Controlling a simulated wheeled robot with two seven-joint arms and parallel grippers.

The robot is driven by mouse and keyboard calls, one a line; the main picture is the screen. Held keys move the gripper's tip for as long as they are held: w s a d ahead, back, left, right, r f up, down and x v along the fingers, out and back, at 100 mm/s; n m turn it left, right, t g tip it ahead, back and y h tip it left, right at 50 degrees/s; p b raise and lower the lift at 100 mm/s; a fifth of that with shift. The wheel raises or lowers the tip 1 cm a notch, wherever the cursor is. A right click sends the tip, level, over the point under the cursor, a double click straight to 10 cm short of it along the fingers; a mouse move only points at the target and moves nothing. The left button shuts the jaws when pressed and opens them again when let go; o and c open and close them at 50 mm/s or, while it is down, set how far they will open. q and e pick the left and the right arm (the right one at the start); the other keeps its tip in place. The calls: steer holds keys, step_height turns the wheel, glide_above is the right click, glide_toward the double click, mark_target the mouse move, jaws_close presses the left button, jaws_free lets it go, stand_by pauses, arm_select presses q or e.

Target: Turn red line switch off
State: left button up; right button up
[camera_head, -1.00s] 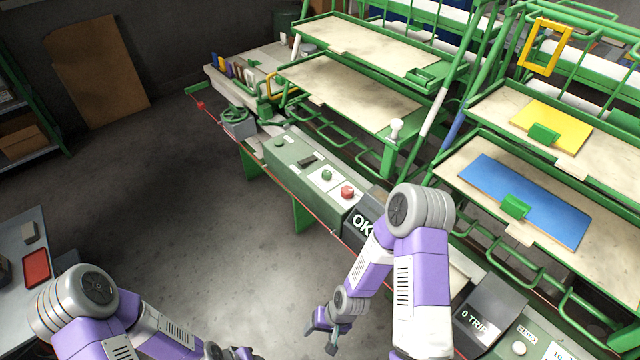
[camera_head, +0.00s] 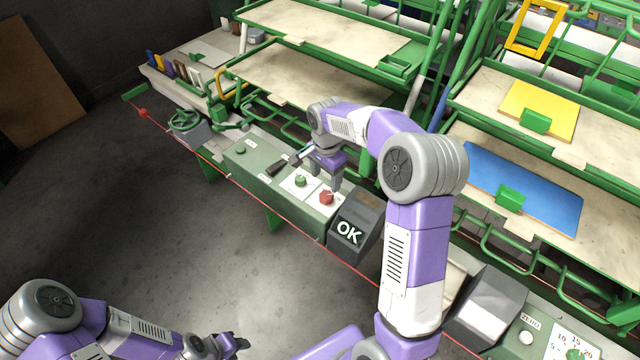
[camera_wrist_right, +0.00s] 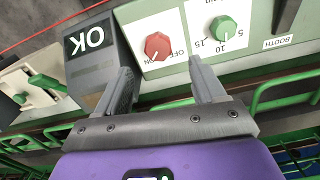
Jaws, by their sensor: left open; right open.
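The red switch knob (camera_head: 326,197) sits on a white plate on the green control panel, left of the OK display. In the right wrist view the red knob (camera_wrist_right: 157,46) has OFF and ON lettering beside it, and its white mark appears to point toward ON. My right gripper (camera_head: 320,174) is open just above and behind the knob. In the wrist view its two fingertips (camera_wrist_right: 159,70) lie on either side of the knob's line, apart from it. My left gripper (camera_head: 236,343) is open and empty at the bottom, far from the panel.
A green knob (camera_head: 301,181) sits left of the red one. The dark OK display box (camera_head: 354,226) stands close on the right. Green racks with shelves (camera_head: 318,88) rise behind the panel. A red line (camera_head: 228,180) runs along the panel's front. The floor in front is clear.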

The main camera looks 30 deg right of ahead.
mark_target(326, 195)
steer(key=f+b, duration=0.2)
steer(key=f, duration=0.5)
steer(key=shift+s, duration=0.2)
steer(key=c, duration=1.1)
